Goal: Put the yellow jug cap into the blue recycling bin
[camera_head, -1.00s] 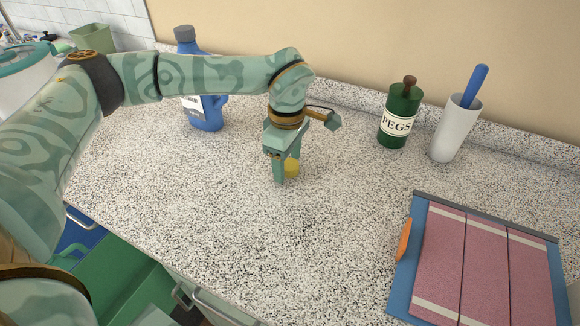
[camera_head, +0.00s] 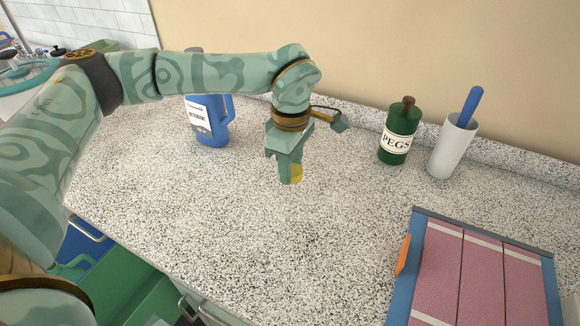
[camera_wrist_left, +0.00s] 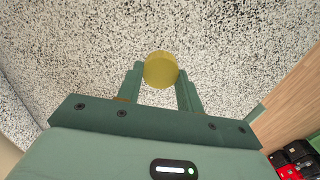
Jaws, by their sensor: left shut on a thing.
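The yellow jug cap (camera_head: 296,174) is between the fingers of my left gripper (camera_head: 289,172). In the left wrist view the round yellow cap (camera_wrist_left: 161,70) sits at the tips of both fingers of the left gripper (camera_wrist_left: 160,80), which is shut on it. The cap looks held a little above the speckled counter. A blue recycling bin is not clearly identifiable; a dark blue surface (camera_head: 84,249) shows below the counter's left front edge, beside a green bin (camera_head: 135,299). My right gripper is not in view.
On the counter (camera_head: 220,210) a blue jug (camera_head: 212,122) stands behind my arm. A green PEGS bottle (camera_head: 398,135) and a white cup (camera_head: 450,150) with a blue handle stand at the back right. A pink-striped board (camera_head: 480,270) lies front right. The counter's middle is clear.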

